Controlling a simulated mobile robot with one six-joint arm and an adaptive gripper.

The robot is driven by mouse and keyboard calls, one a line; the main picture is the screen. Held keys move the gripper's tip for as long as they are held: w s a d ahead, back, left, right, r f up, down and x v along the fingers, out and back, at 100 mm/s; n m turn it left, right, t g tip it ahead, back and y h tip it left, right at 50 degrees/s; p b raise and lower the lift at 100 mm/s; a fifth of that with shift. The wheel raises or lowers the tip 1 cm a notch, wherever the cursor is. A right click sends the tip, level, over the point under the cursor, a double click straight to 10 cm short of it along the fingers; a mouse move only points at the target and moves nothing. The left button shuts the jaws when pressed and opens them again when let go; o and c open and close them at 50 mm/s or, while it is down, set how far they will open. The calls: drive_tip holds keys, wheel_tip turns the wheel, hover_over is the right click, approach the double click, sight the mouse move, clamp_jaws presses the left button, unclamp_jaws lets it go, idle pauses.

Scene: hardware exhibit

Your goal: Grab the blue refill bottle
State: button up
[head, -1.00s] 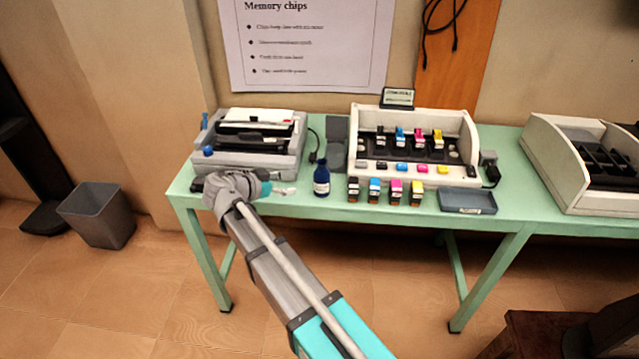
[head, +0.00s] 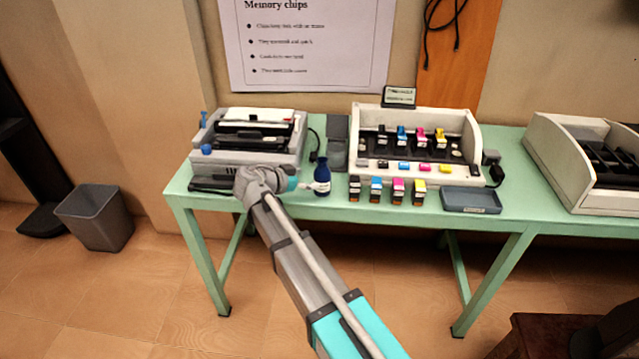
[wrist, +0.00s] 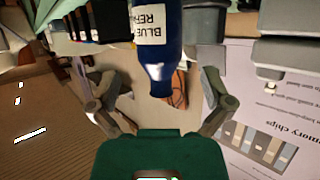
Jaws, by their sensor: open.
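The blue refill bottle (head: 322,173) stands upright near the front edge of the green table (head: 346,210), in the middle of the head view. My gripper (head: 308,186) is just to its left at low height, pointing at it. In the wrist view the bottle (wrist: 172,60) hangs into the picture from the top, with its white label partly readable. My gripper (wrist: 150,75) is open there, its fingers spread to either side of the bottle's neck. I cannot tell whether either finger touches it. The bottle's far end is cut off.
Several ink cartridges (head: 397,190) stand in a row right of the bottle. A grey printer (head: 250,145) is behind my gripper, and a white display tray (head: 465,125) is behind the cartridges. A blue-grey shallow tray (head: 470,200) lies farther right.

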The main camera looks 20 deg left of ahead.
sight(319, 166)
drive_tip(key=shift+w+d+f, duration=0.1)
drive_tip(key=shift+w+d, duration=0.1)
drive_tip(key=shift+w, duration=0.1)
drive_tip(key=shift+b+x, duration=0.8)
drive_tip(key=shift+x, duration=1.65)
drive_tip(key=shift+d, duration=0.1)
drive_tip(key=shift+r, duration=0.2)
drive_tip(key=c, duration=1.2)
drive_tip(key=shift+o, duration=0.2)
drive_tip(key=shift+r+p, duration=0.35)
drive_tip(key=shift+p, duration=0.05)
drive_tip(key=shift+r+p, duration=1.35)
drive_tip(key=shift+r, duration=0.05)
drive_tip(key=d+r+p+v, duration=0.1)
drive_tip(key=p+v, duration=0.3)
drive_tip(key=v, duration=0.4)
drive_tip(key=d+r+p+v, duration=0.1)
drive_tip(key=r+p+v, duration=0.1)
drive_tip(key=p+v, duration=0.3)
drive_tip(key=shift+d+v, duration=0.2)
drive_tip(key=shift+v, duration=1.3)
drive_tip(key=shift+s+r, duration=0.1)
drive_tip(key=shift+s, duration=0.1)
